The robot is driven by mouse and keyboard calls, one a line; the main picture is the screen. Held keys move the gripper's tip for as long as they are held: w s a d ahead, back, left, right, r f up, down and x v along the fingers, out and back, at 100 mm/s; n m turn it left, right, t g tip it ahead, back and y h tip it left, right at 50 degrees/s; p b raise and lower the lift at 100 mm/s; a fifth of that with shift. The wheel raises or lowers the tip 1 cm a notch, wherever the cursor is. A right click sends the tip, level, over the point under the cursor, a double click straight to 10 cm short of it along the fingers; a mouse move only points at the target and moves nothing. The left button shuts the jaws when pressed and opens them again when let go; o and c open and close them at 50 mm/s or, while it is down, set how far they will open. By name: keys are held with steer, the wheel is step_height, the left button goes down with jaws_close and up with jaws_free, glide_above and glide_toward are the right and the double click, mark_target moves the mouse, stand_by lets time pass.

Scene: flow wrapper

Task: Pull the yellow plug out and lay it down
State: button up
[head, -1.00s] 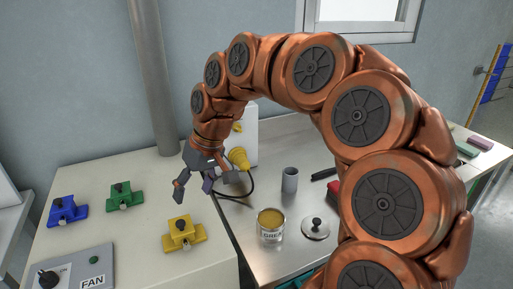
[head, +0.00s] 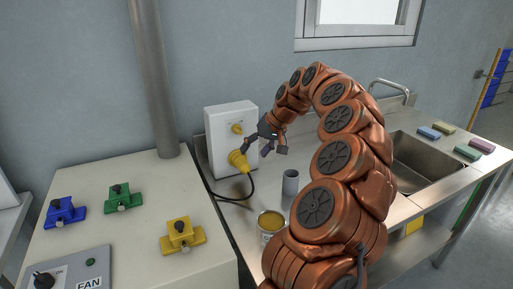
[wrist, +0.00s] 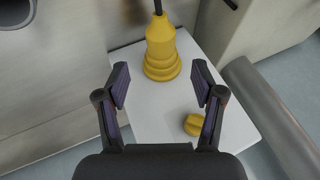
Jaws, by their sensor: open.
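The yellow plug (head: 238,161) sits in the front of a white box (head: 222,125) that stands against the wall, with a dark cable hanging from it. A yellow knob (head: 237,128) is on the same box above the plug. My gripper (head: 264,149) is open and empty, just to the right of the plug and apart from it. In the wrist view the plug (wrist: 161,48) stands out from the white face, beyond and between the open fingers of my gripper (wrist: 161,88). The knob (wrist: 194,125) shows near the right finger.
A grey cup (head: 290,183) and an open tin (head: 270,222) stand on the steel bench below my arm. A cabinet at left carries blue (head: 64,213), green (head: 123,197) and yellow (head: 182,236) clamp-like blocks. A sink (head: 425,160) is at right.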

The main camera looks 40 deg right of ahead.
mark_target(247, 166)
steer(key=shift+p+x, duration=0.7)
steer(key=shift+x, duration=2.7)
jaws_close()
steer(key=shift+s+a+f+b, duration=0.1)
steer(key=shift+s+a+b, duration=0.15)
steer(key=shift+s+b, duration=0.55)
steer(key=shift+s+a+b, duration=0.2)
steer(key=shift+s+b, duration=0.45)
steer(key=shift+s, duration=0.2)
steer(key=shift+s+a+b, duration=0.2)
steer(key=shift+s+b, duration=0.4)
steer(key=shift+s, duration=0.25)
steer(key=shift+s+a+b, duration=0.2)
steer(key=shift+s+b, duration=0.45)
steer(key=shift+s, duration=0.2)
